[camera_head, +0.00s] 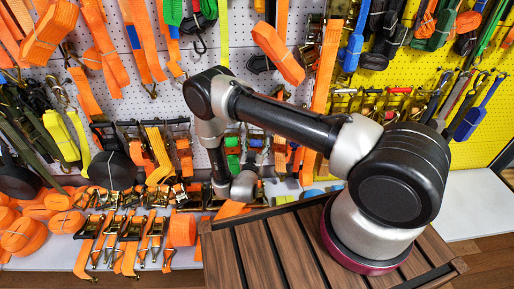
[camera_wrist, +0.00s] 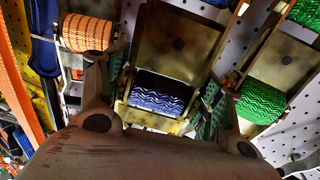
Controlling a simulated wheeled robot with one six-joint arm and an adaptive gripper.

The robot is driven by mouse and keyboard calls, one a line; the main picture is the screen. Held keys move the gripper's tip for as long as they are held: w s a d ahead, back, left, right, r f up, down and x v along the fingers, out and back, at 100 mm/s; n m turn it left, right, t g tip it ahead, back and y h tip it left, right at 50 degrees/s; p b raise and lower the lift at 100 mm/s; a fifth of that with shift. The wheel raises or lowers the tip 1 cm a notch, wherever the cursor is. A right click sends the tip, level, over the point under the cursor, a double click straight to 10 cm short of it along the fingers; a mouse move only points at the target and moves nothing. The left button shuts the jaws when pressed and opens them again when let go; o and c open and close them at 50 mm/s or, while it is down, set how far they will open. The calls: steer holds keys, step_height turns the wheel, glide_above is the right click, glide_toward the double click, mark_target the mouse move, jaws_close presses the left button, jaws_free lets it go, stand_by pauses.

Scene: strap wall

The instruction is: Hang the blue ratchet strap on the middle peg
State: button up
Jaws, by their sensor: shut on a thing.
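The blue ratchet strap (camera_wrist: 158,96) shows in the middle of the wrist view, a roll of wavy dark-blue webbing in a brassy metal ratchet frame (camera_wrist: 176,42). My gripper (camera_wrist: 157,88) has one finger on each side of this ratchet and is shut on it. In the head view my arm reaches down to the rack of ratchets at the wall; the fingers and the held strap are hidden there behind my wrist. I cannot tell which peg is the middle one, or whether the strap touches a peg.
An orange ratchet roll (camera_wrist: 88,33) is close on the left and a green one (camera_wrist: 262,101) close on the right. Orange straps (camera_head: 278,52) hang on the white pegboard (camera_head: 262,92). A slatted wooden bench (camera_head: 262,250) stands in front, below my arm.

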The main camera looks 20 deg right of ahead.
steer(key=shift+a+x, duration=0.25)
steer(key=shift+x, duration=0.95)
steer(key=shift+w+d+f, duration=0.15)
steer(key=shift+w+f, duration=0.5)
steer(key=shift+w, duration=0.15)
steer(key=o, duration=1.9)
steer(key=shift+f, duration=0.1)
